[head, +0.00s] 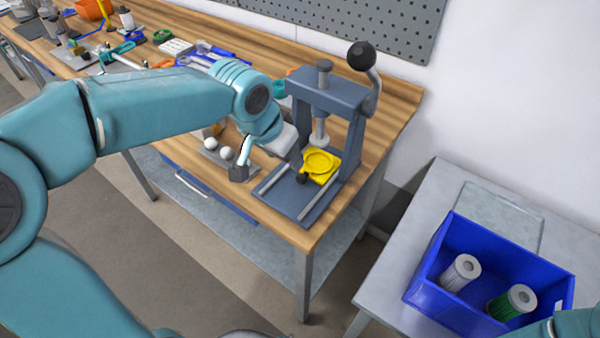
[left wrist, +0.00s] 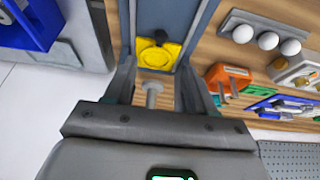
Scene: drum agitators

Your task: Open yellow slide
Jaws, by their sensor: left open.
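The yellow slide (head: 319,162) sits low in a blue-grey press (head: 328,98), under its plunger. It has a round raised ring and a dark knob (head: 302,178) at its front. In the left wrist view the yellow slide (left wrist: 157,56) and its knob (left wrist: 160,37) show ahead, between the fingers. My left gripper (head: 268,166) is open and empty, just left of the slide in the head view. In the left wrist view, my left gripper (left wrist: 158,72) has its fingers apart, not touching the knob. My right gripper is out of view.
A holder with white balls (head: 226,153) lies left of the press, close to my left gripper. Several tools lie farther left on the wooden bench (head: 396,128). A blue bin (head: 433,255) with two cylinders stands on a grey table (head: 418,218) at the right.

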